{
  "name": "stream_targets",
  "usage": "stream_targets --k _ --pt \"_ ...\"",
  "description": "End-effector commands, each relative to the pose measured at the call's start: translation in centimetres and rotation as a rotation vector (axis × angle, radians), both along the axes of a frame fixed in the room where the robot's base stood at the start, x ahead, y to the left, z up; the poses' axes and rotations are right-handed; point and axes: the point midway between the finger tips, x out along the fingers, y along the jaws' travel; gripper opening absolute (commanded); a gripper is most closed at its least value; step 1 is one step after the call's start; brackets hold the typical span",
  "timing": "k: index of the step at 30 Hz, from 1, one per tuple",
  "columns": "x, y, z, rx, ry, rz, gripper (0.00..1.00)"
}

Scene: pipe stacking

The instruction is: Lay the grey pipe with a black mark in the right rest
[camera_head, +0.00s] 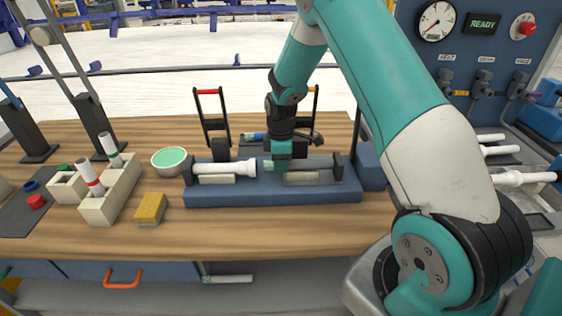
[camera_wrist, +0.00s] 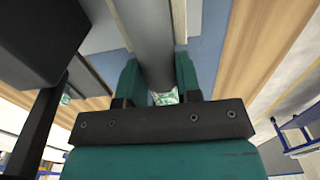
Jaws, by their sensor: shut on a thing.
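The grey pipe (camera_head: 312,162) lies level over the right half of the blue stand (camera_head: 240,195), above a pale support block (camera_head: 301,177) and reaching toward the right black end post (camera_head: 339,168). I cannot tell whether it touches the rest. My gripper (camera_head: 279,165) is shut on the pipe near its left end. In the wrist view the grey pipe (camera_wrist: 152,40) runs between the two green fingers of my gripper (camera_wrist: 158,82). A black mark cannot be made out. A white pipe (camera_head: 225,168) lies in the left rest.
Left of the stand are a green-topped bowl (camera_head: 170,158), a yellow sponge (camera_head: 151,208) and a cream holder (camera_head: 111,192) with upright pipes. Two black racks stand behind the blue stand, the left one red-handled (camera_head: 210,115). The wooden table front (camera_head: 260,235) is clear.

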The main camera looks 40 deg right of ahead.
Motion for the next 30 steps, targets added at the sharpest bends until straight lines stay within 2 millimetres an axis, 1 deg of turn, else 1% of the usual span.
stream_targets --k 13,14,15,17,18,26,28,30 --pt "-0.2 -0.1 -0.4 0.0 0.002 0.0 0.09" --pt "-0.2 -0.1 -0.4 0.0 0.002 0.0 0.36" --pt "-0.2 -0.1 -0.4 0.0 0.002 0.0 0.46" --pt "-0.2 -0.1 -0.5 0.001 0.004 0.0 0.59" --pt "-0.2 -0.1 -0.5 0.001 0.004 0.0 0.62" --pt "-0.3 0.0 -0.5 0.002 0.006 0.0 0.62" --pt "-0.2 0.0 -0.2 0.002 0.005 0.001 0.62" --pt "-0.2 0.0 0.6 0.001 0.002 0.0 0.62"
